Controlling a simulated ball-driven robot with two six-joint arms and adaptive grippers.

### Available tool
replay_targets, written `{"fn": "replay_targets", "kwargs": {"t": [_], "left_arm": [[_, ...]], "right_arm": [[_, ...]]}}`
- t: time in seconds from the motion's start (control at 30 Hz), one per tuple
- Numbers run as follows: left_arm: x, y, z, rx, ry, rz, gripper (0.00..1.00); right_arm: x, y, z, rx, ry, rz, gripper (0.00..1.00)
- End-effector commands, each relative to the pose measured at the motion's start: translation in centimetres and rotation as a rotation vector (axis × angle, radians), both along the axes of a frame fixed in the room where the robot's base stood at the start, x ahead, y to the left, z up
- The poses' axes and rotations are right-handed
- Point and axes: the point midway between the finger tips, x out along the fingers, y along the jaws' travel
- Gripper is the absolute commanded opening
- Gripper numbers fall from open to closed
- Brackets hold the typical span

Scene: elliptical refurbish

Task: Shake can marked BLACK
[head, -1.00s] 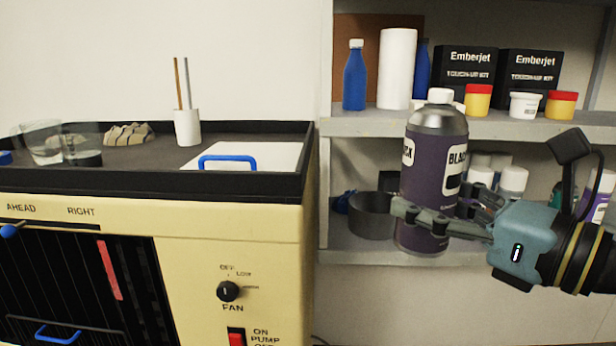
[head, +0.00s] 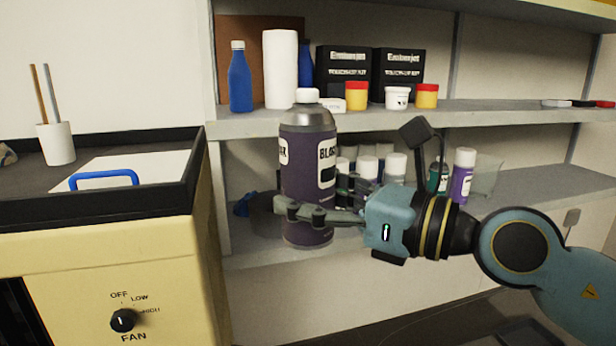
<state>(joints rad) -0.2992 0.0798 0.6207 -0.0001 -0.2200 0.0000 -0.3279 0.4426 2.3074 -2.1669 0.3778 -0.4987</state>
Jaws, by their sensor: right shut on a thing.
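The can marked BLACK (head: 307,160) is a dark purple-grey can with a silver shoulder and a white cap. It is upright in the middle of the head view, in front of the shelves. My right gripper (head: 305,213) is shut on the lower part of the can, its fingers reaching in from the right. Where the far finger touches is hidden behind the can. My left gripper is not in view.
Several smaller cans (head: 463,175) stand on the lower shelf. A cream machine (head: 110,275) with a black-rimmed top and blue handle stands left.

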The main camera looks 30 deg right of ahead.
Motion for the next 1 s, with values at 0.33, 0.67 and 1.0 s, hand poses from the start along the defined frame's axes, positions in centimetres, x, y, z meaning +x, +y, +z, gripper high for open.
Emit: {"fn": "replay_targets", "kwargs": {"t": [0.33, 0.67, 1.0], "left_arm": [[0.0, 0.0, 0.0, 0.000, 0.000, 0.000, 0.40], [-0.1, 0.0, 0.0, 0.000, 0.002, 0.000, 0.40], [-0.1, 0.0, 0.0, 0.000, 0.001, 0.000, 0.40]], "right_arm": [[0.0, 0.0, 4.5, 0.010, 0.008, -0.004, 0.03], [0.0, 0.1, 6.6, -0.018, -0.026, 0.008, 0.03], [0.0, 0.0, 0.5, -0.002, -0.011, 0.002, 0.03]]}}
